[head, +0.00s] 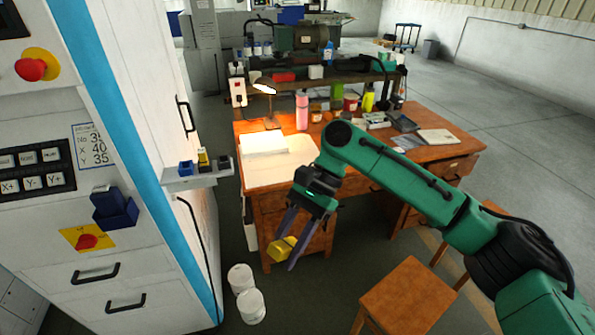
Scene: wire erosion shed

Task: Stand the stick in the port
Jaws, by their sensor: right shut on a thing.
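My right gripper (286,250) comes in from the right and points down in front of the desk. It is shut on a yellow block-like piece (280,248), which is held in the air and tilted; this may be the stick. A dark blue open-topped holder (117,211) juts from the machine's front panel at the left; I cannot tell if it is the port. A small shelf (197,177) on the machine's side carries a blue piece (185,168), a yellow and black piece (203,157) and a dark piece (224,163). My left gripper is out of view.
The white machine (105,285) with a blue stripe fills the left side. Two white tubs (250,307) stand on the floor beside it. A cluttered wooden desk (455,150) is behind my right gripper, and a wooden stool (410,298) stands at lower right.

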